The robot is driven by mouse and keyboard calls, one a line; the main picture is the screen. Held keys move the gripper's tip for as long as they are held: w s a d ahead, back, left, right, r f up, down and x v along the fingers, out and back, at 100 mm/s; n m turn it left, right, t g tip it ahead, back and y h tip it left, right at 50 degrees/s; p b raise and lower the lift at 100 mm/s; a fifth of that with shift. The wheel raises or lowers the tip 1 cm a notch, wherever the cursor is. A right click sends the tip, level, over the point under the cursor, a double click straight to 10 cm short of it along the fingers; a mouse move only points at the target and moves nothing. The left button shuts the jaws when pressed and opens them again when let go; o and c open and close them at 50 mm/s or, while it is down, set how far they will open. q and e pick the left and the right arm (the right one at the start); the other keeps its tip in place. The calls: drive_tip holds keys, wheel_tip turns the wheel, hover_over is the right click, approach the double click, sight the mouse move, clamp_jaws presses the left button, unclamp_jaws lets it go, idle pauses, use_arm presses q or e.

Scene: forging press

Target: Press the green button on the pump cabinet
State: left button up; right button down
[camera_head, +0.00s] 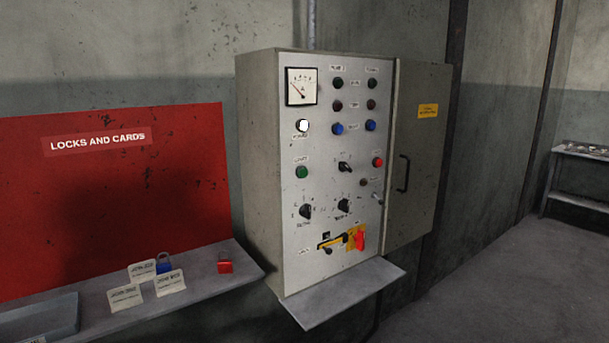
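The pump cabinet (262,170) is a grey metal box on the wall with a light control panel (325,225) facing right of me. A green button (302,172) sits at the left of the panel, under a small label and below a lit white lamp (302,126). A dark green lamp or button (338,83) is in the upper rows, with another (373,83) beside it. A red button (378,162) is at the panel's right. Neither of my grippers shows in the head view, and nothing touches the green button.
The cabinet door (422,150) stands open to the right. A sloped metal ledge (335,292) juts out below the panel. At left, a red lock board (75,210) has a shelf (215,283) with cards, a blue padlock (163,263) and a red padlock (225,262). Floor at right is clear.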

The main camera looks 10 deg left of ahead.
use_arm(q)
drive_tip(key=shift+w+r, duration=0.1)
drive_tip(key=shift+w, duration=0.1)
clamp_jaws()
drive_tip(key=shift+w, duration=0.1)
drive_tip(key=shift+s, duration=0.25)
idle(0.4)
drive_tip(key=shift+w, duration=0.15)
